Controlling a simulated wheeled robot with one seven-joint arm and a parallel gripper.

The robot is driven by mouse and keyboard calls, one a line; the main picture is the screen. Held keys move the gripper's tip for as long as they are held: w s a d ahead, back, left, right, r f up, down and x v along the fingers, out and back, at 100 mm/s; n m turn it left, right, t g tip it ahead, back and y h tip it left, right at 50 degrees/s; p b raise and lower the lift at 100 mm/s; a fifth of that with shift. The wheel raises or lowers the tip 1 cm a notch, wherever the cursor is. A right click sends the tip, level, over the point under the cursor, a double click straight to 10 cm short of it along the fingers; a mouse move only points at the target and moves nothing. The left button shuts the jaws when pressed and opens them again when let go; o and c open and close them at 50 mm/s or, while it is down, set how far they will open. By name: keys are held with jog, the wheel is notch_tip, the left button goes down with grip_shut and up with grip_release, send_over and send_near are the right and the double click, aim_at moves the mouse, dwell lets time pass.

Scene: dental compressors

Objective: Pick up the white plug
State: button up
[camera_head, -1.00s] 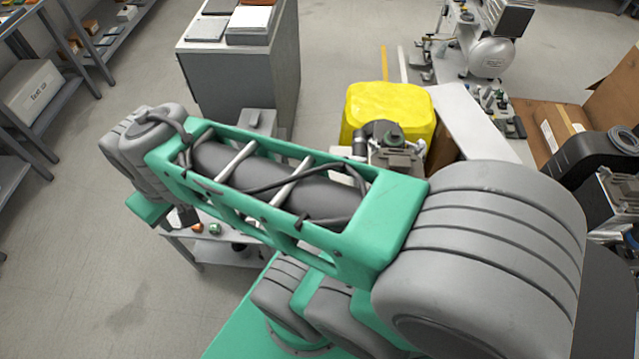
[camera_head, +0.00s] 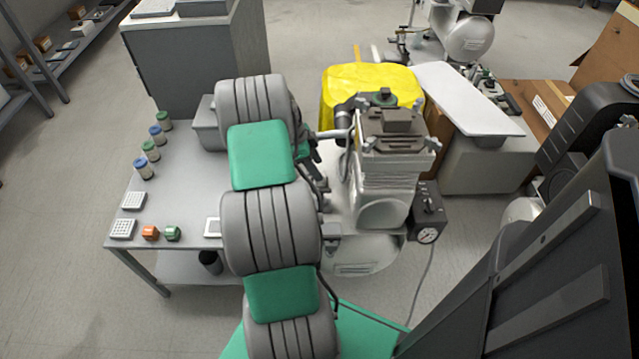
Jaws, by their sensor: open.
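I cannot make out a white plug in the head view. My arm stands over the right part of the grey bench (camera_head: 180,185) and hides what lies beneath and behind it. My gripper is not visible; its end of the arm is hidden behind my own links. Small pale square pieces lie on the bench: one perforated piece (camera_head: 133,201), another perforated piece (camera_head: 122,229), and a third (camera_head: 213,227) partly covered by my arm. I cannot tell that any of these is the plug.
A compressor (camera_head: 385,165) with a gauge box (camera_head: 427,215) stands right of my arm. A yellow-covered thing (camera_head: 350,80) is behind. Floor at left is clear.

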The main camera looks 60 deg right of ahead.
jog(key=x, duration=0.3)
jog(key=b+x, duration=0.1)
jog(key=shift+w+f, duration=0.2)
jog(key=shift+f, duration=0.1)
jog(key=shift+c, duration=0.4)
grip_shut()
